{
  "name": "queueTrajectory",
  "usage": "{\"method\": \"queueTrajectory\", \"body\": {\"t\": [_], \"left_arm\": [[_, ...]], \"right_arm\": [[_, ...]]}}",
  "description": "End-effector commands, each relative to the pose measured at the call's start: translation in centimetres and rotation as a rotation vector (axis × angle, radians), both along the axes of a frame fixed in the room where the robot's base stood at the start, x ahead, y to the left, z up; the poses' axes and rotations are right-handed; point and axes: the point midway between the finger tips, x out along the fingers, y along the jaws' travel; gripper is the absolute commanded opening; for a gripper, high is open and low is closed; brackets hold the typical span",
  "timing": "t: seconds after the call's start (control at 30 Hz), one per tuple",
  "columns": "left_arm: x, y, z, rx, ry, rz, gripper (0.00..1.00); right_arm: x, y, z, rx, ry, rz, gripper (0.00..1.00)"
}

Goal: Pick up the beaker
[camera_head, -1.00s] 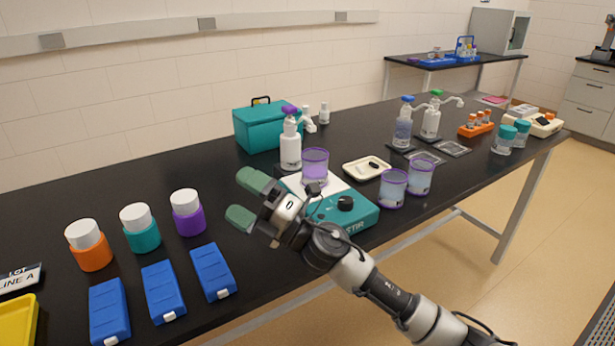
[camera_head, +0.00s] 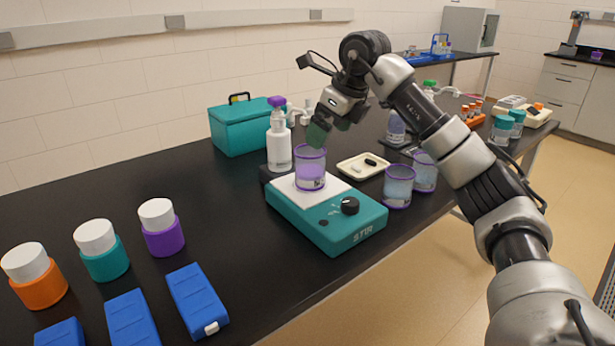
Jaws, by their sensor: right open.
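A beaker (camera_head: 310,170) with purple liquid and a purple rim stands upright on the white plate of the teal stirrer (camera_head: 325,218). My right gripper (camera_head: 326,127) is above the beaker, pointing down, with its green fingertips close to the beaker's rim. It is open, and whether a finger touches or enters the beaker cannot be told. Two other purple-rimmed beakers, one in front (camera_head: 397,187) and one behind it (camera_head: 424,172), stand on the table right of the stirrer. My left gripper is not in view.
A cream tray (camera_head: 362,166) lies to the right. Capped jars (camera_head: 162,228) and blue boxes (camera_head: 197,300) fill the front left. The table left of the stirrer is clear.

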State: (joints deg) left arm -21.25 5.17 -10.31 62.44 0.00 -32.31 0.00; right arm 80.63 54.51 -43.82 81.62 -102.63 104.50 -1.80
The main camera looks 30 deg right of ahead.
Motion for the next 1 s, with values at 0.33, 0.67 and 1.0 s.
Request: {"method": "queueTrajectory", "body": {"t": [0.33, 0.67, 1.0], "left_arm": [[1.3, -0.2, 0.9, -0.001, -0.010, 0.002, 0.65], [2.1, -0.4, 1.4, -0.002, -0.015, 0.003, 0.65], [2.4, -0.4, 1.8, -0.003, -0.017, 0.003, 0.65]], "right_arm": [[1.7, 0.8, -4.3, 0.002, 0.001, 0.004, 0.98], [3.6, 1.5, -8.1, 0.004, 0.003, 0.005, 0.98], [3.8, 1.5, -8.6, 0.004, -0.002, 0.004, 0.91]]}}
